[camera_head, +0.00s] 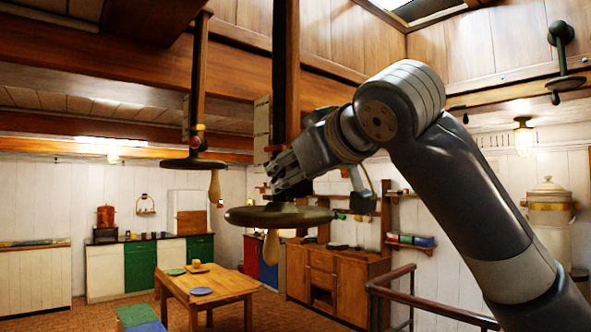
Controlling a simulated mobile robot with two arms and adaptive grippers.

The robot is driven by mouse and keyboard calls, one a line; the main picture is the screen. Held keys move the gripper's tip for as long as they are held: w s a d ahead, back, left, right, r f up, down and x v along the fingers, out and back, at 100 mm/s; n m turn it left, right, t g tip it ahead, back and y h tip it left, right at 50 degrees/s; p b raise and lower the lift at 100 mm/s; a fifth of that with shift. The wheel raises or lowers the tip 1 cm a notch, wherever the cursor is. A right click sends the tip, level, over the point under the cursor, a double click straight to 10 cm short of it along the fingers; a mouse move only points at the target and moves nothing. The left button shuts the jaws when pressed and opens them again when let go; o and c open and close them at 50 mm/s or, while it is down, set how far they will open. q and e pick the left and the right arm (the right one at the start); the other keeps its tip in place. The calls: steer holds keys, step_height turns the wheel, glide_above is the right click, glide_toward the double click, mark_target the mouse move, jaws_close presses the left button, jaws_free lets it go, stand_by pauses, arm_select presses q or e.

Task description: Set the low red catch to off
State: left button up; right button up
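Two dark posts hang from the ceiling beam, each with a dark disc-shaped wheel and a wooden crank handle at its lower end. A small red piece (198,127), possibly a catch, sits on the left post just above its wheel (193,163). I cannot read its setting. My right gripper (276,172) is at the lower part of the nearer right post (286,70), just above its wheel (278,216). Its fingers cover that part of the post, so any catch there is hidden. I cannot tell whether they are open or shut. My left gripper is not in view.
A wooden table (222,284) with plates stands below. Cabinets with green doors (139,266) and a wooden sideboard (345,285) line the walls. A railing (420,294) is at the lower right. Another crank (562,60) is mounted at the upper right.

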steer(key=v, duration=1.2)
